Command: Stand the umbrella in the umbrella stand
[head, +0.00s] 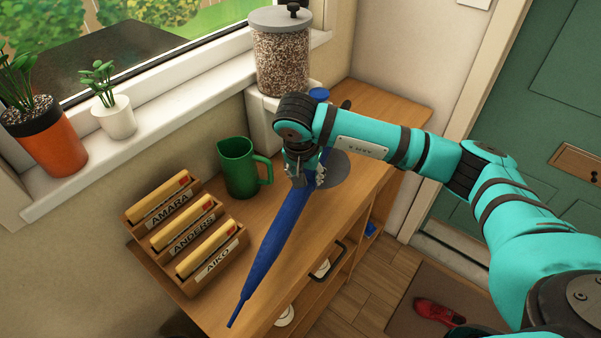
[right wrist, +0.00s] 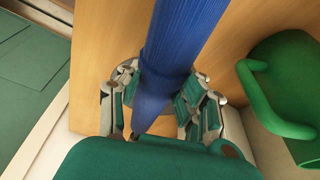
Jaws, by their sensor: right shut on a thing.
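The blue furled umbrella (head: 284,223) is in my right gripper (head: 305,175) above the wooden bench top. The right wrist view shows the fingers (right wrist: 165,100) on both sides of the blue canopy (right wrist: 182,40). The handle end is mostly hidden behind my wrist. A dark grey disc (head: 330,172) lies behind the gripper; I cannot tell what it is. I do not see a clear umbrella stand. My left gripper is not in view.
A green jug (head: 238,168) stands just left of the gripper. A labelled wooden letter rack (head: 190,235) is at the left of the bench (head: 345,205). A grain-filled jar (head: 281,60) stands behind. A red shoe (head: 438,312) lies on the floor mat by the green door (head: 530,100).

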